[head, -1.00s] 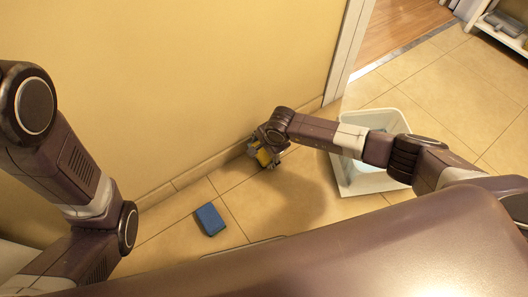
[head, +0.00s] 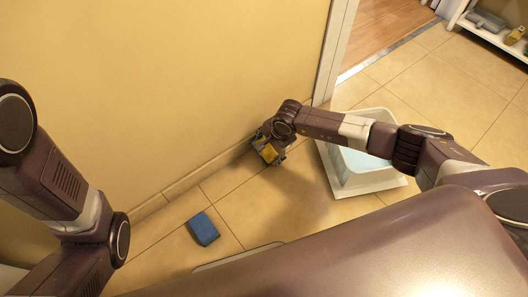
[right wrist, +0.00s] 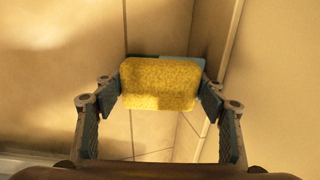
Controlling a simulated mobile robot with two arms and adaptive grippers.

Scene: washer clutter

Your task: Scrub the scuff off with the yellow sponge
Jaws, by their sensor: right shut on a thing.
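The yellow sponge (right wrist: 160,84) is held between the fingers of my right gripper (right wrist: 159,88) in the right wrist view. In the head view, my right gripper (head: 272,148) is low beside the wall's base, with a little of the yellow sponge (head: 268,152) showing. I cannot tell whether the sponge touches the wall or floor. A blue strip shows behind its upper edge in the wrist view; I cannot tell what it belongs to. I cannot make out a scuff. My left arm is at the left of the head view; its gripper is out of view.
A blue sponge (head: 203,229) lies on the tiled floor near the yellow wall (head: 180,80). A white tub (head: 376,183) with light blue contents stands right of my right gripper, partly behind my arm. A white shelf (head: 490,36) with items is at the top right.

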